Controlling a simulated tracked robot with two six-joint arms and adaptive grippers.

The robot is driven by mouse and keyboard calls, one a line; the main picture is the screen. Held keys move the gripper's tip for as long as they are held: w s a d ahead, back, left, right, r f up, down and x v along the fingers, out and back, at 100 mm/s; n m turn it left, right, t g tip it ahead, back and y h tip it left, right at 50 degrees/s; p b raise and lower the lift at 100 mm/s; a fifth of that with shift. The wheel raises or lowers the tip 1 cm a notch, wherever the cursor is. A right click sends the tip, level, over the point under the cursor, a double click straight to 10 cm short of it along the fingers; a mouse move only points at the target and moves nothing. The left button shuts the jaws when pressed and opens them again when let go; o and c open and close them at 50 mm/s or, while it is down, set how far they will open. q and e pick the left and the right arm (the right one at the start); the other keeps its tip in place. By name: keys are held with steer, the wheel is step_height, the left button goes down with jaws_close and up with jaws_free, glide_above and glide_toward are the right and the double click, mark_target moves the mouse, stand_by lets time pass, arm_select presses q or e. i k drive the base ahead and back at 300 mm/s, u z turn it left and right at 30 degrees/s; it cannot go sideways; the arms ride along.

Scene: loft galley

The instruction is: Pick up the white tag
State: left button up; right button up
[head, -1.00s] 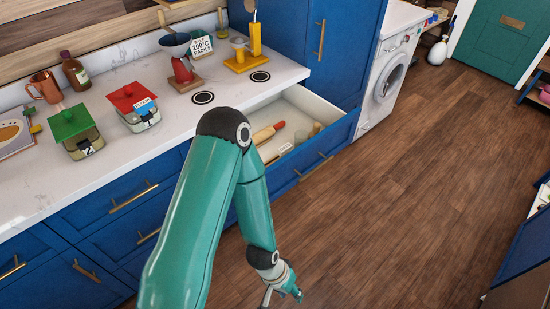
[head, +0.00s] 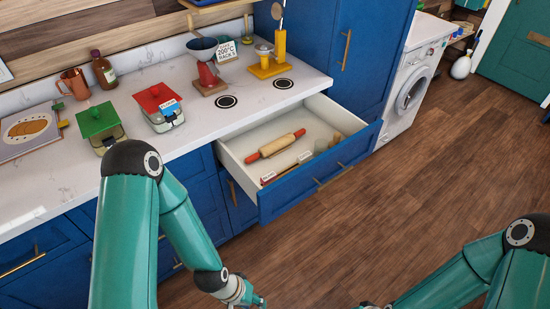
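Two small white tags lie in the open drawer, one near the front left (head: 268,177) and one further right (head: 305,156). I cannot tell which is the white tag meant. My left gripper (head: 256,303) is low at the bottom edge, in front of the cabinets and apart from the drawer; its fingers are partly cut off. My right gripper (head: 370,306) barely shows at the bottom edge.
The open drawer (head: 240,165) juts out below the counter, holding a rolling pin (head: 275,144). On the counter (head: 190,80) stand a green-lidded box (head: 100,125), a copper mug (head: 76,83), a bottle (head: 103,69) and a yellow stand (head: 270,66). The wooden floor at right is clear.

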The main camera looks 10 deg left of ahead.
mark_target(304, 157)
steer(key=z, duration=0.05)
steer(key=i, duration=0.75)
steer(key=u, duration=1.6)
steer(key=k, duration=1.25)
steer(key=z, duration=0.9)
steer(key=i, duration=0.45)
steer(key=z, duration=0.55)
steer(key=i, duration=0.6)
steer(key=u, duration=0.25)
